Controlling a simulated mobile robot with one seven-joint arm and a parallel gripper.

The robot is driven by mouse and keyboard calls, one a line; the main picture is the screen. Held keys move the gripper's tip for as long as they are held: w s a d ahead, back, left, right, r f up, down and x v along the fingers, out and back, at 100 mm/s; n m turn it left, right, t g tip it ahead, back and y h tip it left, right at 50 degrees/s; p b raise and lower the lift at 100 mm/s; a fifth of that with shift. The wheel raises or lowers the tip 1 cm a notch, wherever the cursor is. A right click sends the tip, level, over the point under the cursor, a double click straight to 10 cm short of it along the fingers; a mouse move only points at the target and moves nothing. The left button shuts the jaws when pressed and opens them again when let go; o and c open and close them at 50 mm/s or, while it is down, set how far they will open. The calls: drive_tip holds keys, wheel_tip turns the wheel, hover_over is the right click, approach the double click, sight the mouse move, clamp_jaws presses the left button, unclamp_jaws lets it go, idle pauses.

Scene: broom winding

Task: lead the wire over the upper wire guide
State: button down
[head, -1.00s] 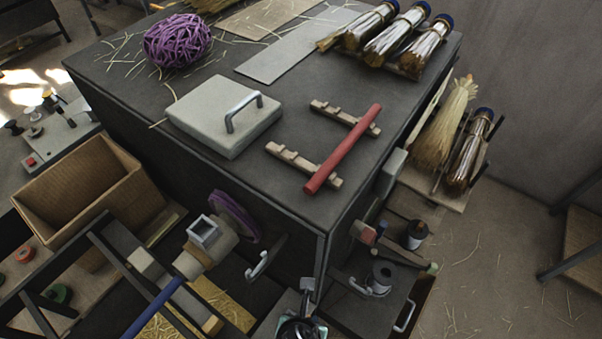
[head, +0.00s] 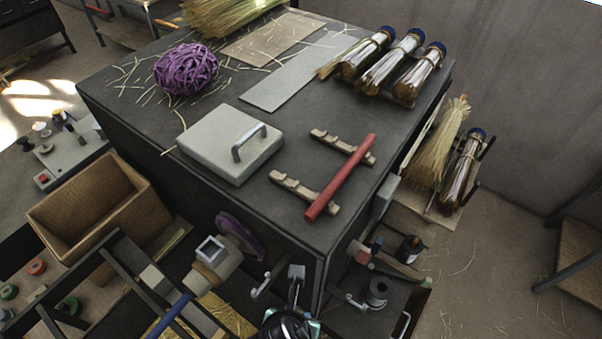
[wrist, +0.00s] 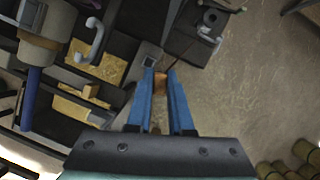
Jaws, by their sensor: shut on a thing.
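My gripper (wrist: 161,74) has two blue fingers in the wrist view, closed on a small orange-brown piece (wrist: 160,84), seemingly the wire's end. A thin dark line, likely the wire (wrist: 184,51), runs from there toward the dark spool (wrist: 210,17); the spool also shows in the head view (head: 377,291). One pale hook-shaped guide (wrist: 92,40) is left of the fingers, another (wrist: 207,33) right, near the spool. The head view shows them on the cabinet's sides, left (head: 263,286) and right (head: 354,301). I cannot tell which is the upper one. My fingers appear apart from both.
The dark cabinet (head: 240,200) carries a lidded block (head: 231,145) and a red bar (head: 340,177). Bare floor (wrist: 245,80) shows to the right.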

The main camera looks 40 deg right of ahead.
wheel_tip(320, 180, up, 12)
drive_tip(key=w+p, duration=0.1)
drive_tip(key=p, duration=0.4)
drive_tip(key=w+a, duration=0.8)
drive_tip(key=w, duration=0.4)
wheel_tip(320, 180, down, 7)
drive_tip(key=b, duration=0.2)
drive_tip(key=shift+d, duration=0.3)
